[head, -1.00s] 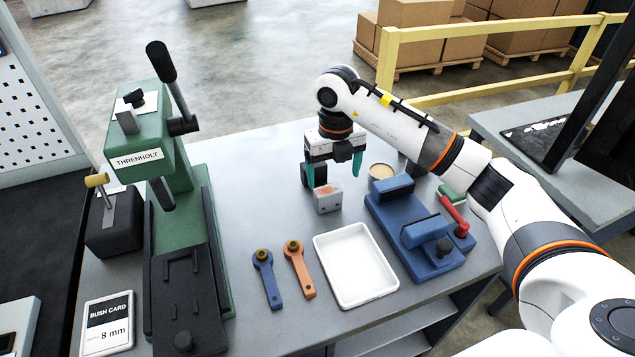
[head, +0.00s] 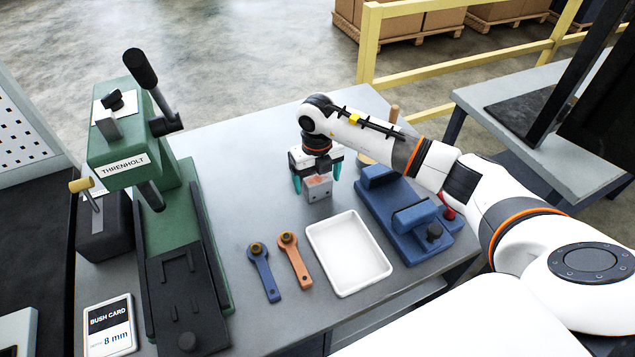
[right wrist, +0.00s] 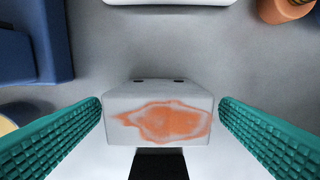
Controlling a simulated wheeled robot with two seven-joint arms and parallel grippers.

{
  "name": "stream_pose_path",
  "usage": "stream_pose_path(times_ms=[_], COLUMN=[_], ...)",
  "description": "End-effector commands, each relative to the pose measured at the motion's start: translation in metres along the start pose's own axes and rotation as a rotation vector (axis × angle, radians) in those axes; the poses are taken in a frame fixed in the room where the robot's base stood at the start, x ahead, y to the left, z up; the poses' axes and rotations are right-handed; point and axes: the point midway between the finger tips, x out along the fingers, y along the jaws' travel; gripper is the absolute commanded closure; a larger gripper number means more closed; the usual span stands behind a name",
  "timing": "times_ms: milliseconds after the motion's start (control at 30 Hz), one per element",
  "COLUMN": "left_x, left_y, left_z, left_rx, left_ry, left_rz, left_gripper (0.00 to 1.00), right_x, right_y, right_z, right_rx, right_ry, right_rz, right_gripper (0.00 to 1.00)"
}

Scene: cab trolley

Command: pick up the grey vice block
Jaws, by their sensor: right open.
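The grey vice block (head: 318,188) sits on the grey bench behind the white tray, with an orange-brown patch on its face. It also shows in the right wrist view (right wrist: 160,95), with the patch facing the camera. My right gripper (head: 317,179) is open, its teal fingers on either side of the block. In the right wrist view a small gap shows between each finger and the block. A dark part (right wrist: 160,164) shows just below the block there; I cannot tell what it is. My left gripper is not in view.
A white tray (head: 348,255) lies in front of the block. A blue vice (head: 405,215) stands to its right. Blue (head: 264,272) and orange (head: 296,260) handled tools lie left of the tray. A green press (head: 165,210) stands at the left. Bare bench lies left of the block.

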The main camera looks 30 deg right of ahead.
Motion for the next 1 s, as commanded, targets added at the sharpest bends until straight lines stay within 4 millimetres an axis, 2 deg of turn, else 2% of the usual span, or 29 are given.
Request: stream_pose_path(times_ms=[33, 200, 467, 833, 1000], left_x=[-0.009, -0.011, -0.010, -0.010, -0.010], left_y=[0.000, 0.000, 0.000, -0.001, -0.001], left_z=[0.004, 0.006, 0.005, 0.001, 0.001], left_rx=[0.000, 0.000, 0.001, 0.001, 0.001], left_ry=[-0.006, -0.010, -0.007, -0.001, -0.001], left_rz=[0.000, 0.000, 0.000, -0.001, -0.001], left_gripper=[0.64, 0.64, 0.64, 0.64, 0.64], right_x=[0.005, 0.024, 0.027, 0.026, 0.025], right_y=[0.002, 0.001, 0.001, 0.001, 0.001], right_z=[0.001, 0.000, 0.000, 0.000, -0.001], right_rx=[0.002, 0.000, 0.000, 0.000, 0.000], right_ry=[-0.005, -0.002, 0.001, 0.001, 0.003], right_rz=[-0.001, -0.001, -0.001, -0.001, -0.001], right_gripper=[0.15, 0.15, 0.16, 0.76, 0.76])
